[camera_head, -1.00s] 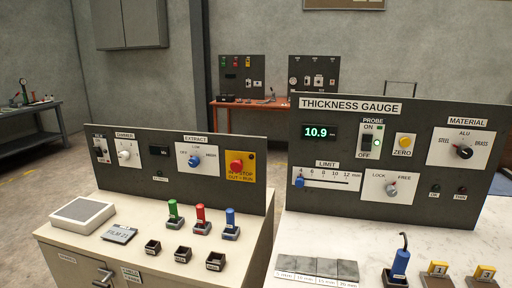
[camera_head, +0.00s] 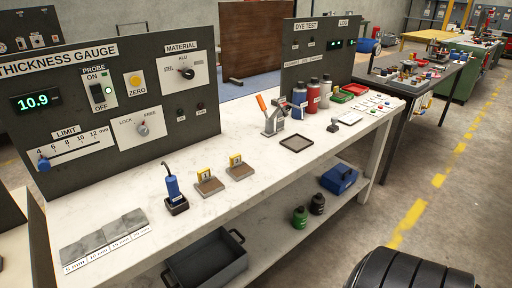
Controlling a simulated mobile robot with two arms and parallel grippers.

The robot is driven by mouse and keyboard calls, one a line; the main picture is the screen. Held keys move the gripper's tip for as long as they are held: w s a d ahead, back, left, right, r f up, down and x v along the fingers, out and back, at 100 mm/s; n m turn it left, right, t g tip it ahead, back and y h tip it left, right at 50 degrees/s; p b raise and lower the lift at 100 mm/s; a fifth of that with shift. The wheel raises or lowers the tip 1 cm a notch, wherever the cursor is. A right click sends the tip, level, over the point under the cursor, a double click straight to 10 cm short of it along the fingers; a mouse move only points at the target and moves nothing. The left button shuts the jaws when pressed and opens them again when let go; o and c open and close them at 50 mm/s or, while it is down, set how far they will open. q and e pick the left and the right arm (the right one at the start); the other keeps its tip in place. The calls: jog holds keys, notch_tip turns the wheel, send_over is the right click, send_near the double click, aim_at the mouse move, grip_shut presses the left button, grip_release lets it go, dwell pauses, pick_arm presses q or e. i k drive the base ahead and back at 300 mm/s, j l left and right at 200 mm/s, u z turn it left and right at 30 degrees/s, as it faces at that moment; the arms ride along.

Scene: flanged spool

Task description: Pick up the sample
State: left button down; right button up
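No object in view is labelled as the sample, so I cannot tell which one it is. Two flat brown-grey plates with yellow number tags, a left plate (camera_head: 210,187) and a right plate (camera_head: 240,172), lie on the white bench (camera_head: 190,232). A grey stepped block (camera_head: 105,236) marked in millimetres lies at the bench's front left. A blue probe (camera_head: 173,188) stands upright in a dark holder between block and plates. Neither of my grippers is in view.
The thickness gauge panel (camera_head: 120,100) stands behind the plates. To the right are an orange-handled clamp (camera_head: 272,117), a dark square tray (camera_head: 297,143) and several bottles (camera_head: 312,95). A grey bin (camera_head: 207,262) sits below. A black ribbed object (camera_head: 415,270) fills the lower right.

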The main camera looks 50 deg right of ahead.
aim_at(238, 170)
jog(key=z, duration=1.4)
